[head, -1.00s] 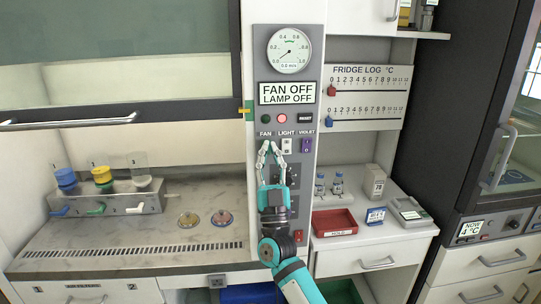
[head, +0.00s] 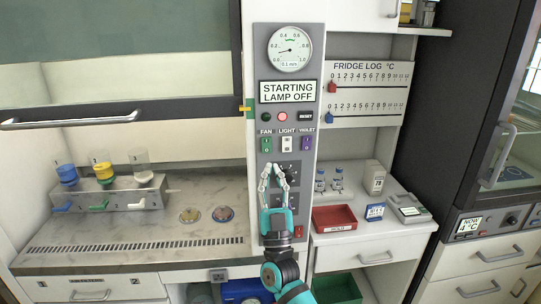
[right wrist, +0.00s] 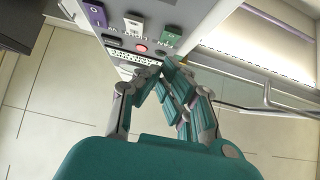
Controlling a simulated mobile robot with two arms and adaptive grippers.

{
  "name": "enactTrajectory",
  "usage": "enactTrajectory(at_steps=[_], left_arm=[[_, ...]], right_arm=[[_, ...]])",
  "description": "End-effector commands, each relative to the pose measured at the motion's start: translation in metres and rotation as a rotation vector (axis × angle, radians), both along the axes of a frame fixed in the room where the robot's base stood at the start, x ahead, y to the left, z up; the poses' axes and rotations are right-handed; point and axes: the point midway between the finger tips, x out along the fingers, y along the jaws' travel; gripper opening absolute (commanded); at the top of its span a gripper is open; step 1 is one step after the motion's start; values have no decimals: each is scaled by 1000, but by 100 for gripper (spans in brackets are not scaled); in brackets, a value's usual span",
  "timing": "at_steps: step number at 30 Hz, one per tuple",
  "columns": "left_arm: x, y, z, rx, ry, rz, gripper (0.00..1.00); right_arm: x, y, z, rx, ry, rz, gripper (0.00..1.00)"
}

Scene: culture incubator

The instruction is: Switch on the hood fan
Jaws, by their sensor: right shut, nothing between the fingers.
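The green FAN switch (head: 266,144) is on the grey control panel (head: 262,38) in the head view, left of the white LIGHT switch (head: 287,144) and the purple VIOLET switch (head: 307,143). It also shows in the right wrist view (right wrist: 171,37). The display (head: 288,92) reads "STARTING / LAMP OFF". The round gauge (head: 289,47) above it reads 0.1 m/s. My right gripper (head: 272,166) is shut and empty, below the FAN switch and apart from it. It also shows in the right wrist view (right wrist: 150,72). My left gripper is not in view.
A red tray (head: 334,218) and small vials (head: 337,180) sit on the right counter. A fridge (head: 515,150) stands at the far right.

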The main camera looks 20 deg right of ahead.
Motion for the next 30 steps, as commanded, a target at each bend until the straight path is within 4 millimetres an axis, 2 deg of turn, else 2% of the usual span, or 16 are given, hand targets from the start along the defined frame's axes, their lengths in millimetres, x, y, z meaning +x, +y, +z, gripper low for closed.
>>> enactTrajectory(at_steps=[3,9,27,30], left_arm=[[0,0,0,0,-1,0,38],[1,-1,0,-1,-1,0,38],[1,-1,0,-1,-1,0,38],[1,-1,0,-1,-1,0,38]], right_arm=[[-16,6,-21,-1,4,1,0],[-33,11,-40,-1,1,0,0],[-38,13,-45,0,-1,0,0],[-35,14,-53,-4,21,8,0]])
